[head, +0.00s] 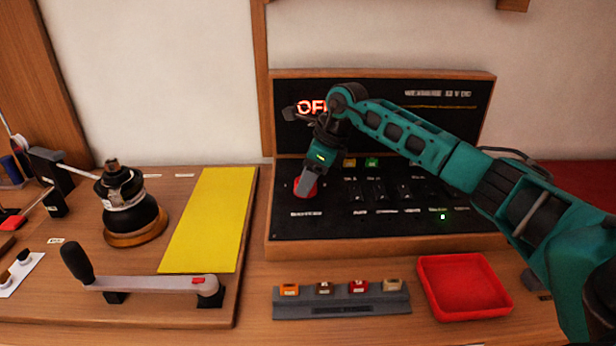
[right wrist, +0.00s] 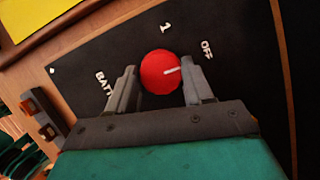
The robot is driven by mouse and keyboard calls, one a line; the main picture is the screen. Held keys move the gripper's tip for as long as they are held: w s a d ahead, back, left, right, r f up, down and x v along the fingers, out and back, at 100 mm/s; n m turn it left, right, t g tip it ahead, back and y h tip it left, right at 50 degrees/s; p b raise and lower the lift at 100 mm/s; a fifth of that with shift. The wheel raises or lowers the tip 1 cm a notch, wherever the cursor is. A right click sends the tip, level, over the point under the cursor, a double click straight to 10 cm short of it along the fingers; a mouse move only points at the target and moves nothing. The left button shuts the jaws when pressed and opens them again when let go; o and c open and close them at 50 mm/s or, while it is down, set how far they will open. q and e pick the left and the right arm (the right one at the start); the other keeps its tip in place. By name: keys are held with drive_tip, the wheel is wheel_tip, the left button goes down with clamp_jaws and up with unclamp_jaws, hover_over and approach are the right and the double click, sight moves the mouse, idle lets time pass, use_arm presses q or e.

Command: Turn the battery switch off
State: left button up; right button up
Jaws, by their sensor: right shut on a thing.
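The battery switch is a round red knob (head: 306,187) on the lower left of the black panel (head: 330,226). In the right wrist view the knob (right wrist: 160,72) has a white pointer line aimed right and slightly up, roughly toward the "OFF" label (right wrist: 207,49); a "1" label (right wrist: 165,27) is above it. My right gripper (head: 308,184) is at the knob, its two fingers (right wrist: 161,88) on either side, shut on it. A red lit display (head: 311,107) above shows "OF", its end hidden by my arm. My left gripper is not in view.
A red tray (head: 464,314) and a grey rack (head: 340,308) with several coloured pieces stand in front of the panel. At left are a crank handle (head: 150,284), a black winch (head: 129,204) and a yellow mat (head: 210,220). My right arm crosses the panel's right side.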

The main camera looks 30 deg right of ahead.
drive_tip(key=shift+r+n, duration=0.1)
drive_tip(key=shift+n, duration=0.2)
drive_tip(key=o, duration=1)
drive_tip(key=v, duration=1.3)
drive_tip(key=shift+w, duration=0.2)
